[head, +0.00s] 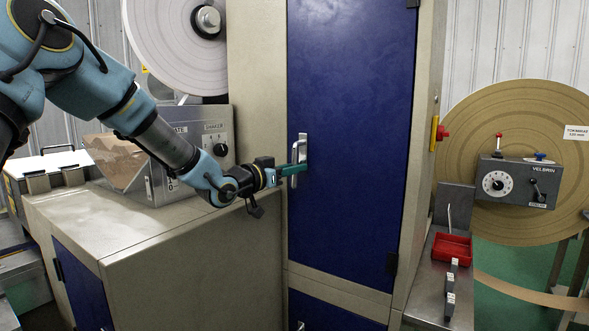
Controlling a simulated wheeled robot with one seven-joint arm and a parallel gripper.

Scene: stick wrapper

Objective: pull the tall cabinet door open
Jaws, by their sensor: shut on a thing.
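The tall cabinet door (350,130) is a dark blue panel in a beige cabinet frame, in the middle of the head view. It looks shut, flush with its frame. Its silver upright handle (303,148) sits near the door's left edge, and black hinges show on the right edge. My gripper (298,169), with green fingers, reaches in from the left and is shut on the handle at about its middle. The fingers hide part of the handle.
A low beige cabinet (190,250) stands at the left below my arm. A steel shelf with a red tray (452,247) and a large brown reel (470,120) stand at the right. Green floor shows at the far right.

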